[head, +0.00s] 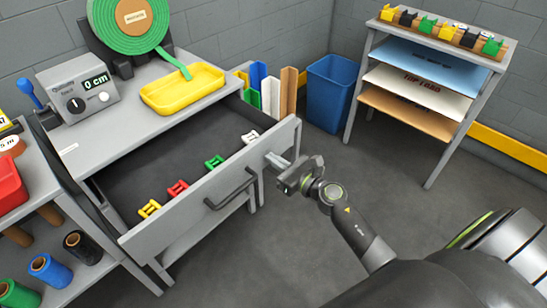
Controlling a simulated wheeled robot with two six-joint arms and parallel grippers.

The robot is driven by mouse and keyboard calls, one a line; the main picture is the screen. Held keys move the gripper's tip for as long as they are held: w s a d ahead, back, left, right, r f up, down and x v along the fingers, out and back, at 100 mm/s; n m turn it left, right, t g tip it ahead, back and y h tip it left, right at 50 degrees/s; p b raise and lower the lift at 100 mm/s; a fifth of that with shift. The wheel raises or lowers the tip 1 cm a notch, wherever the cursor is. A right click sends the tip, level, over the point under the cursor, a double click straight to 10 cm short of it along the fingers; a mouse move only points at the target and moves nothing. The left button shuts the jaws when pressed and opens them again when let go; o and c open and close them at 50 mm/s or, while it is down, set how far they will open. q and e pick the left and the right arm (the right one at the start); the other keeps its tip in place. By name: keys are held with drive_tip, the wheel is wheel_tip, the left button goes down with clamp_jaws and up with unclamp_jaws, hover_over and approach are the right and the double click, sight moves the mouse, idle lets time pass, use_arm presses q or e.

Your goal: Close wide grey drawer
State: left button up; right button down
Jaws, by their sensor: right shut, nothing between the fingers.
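The wide grey drawer (215,192) stands pulled out from the grey workbench, its dark inside showing. Its front panel has a dark bar handle (231,190) in the middle. Yellow, red, green and white small spools lie in a row inside, along the front panel. My right gripper (272,160) is shut and empty. Its tips are at the outer face of the front panel, near its right end and to the right of the handle. I cannot tell whether they touch it. My left gripper is not in view.
On the workbench top are a yellow tray (182,88), a green tape roll (128,22) and a grey meter (76,86). A blue bin (330,92) and a shelf rack (425,80) stand behind. A cart with spools is at left. Open floor lies in front.

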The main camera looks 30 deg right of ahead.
sight(225, 133)
drive_tip(key=shift+w, duration=0.25)
drive_tip(key=shift+a, duration=0.1)
